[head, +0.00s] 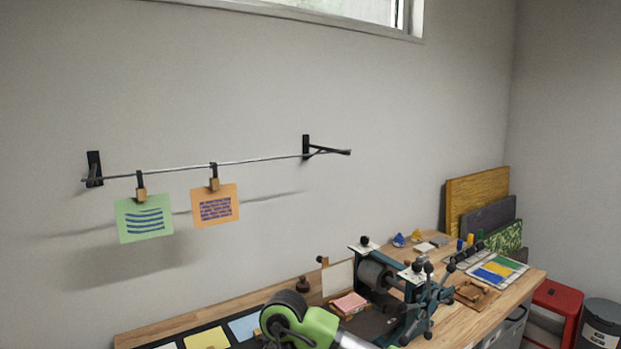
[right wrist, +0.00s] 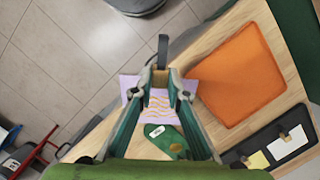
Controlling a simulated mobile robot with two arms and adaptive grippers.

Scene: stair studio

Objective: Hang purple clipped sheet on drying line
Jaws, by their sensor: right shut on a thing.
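The drying line (head: 262,160) is a thin metal rod on two black wall brackets in the head view. A green clipped sheet (head: 144,219) and an orange clipped sheet (head: 214,206) hang from its left part. In the right wrist view my right gripper (right wrist: 160,88) is shut on the wooden clip (right wrist: 160,76) of the purple sheet (right wrist: 130,84). A dark hook (right wrist: 163,46) sticks out beyond the clip. The purple sheet has orange wavy lines, and the fingers partly cover it. The head view does not show the purple sheet. My left gripper is not in view.
The line is bare between the orange sheet and the right bracket (head: 306,147). Below is a wooden workbench (head: 500,300) with a roller press (head: 376,278). The wrist view shows an orange panel (right wrist: 240,76) and a black tray (right wrist: 247,147) with clipped sheets.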

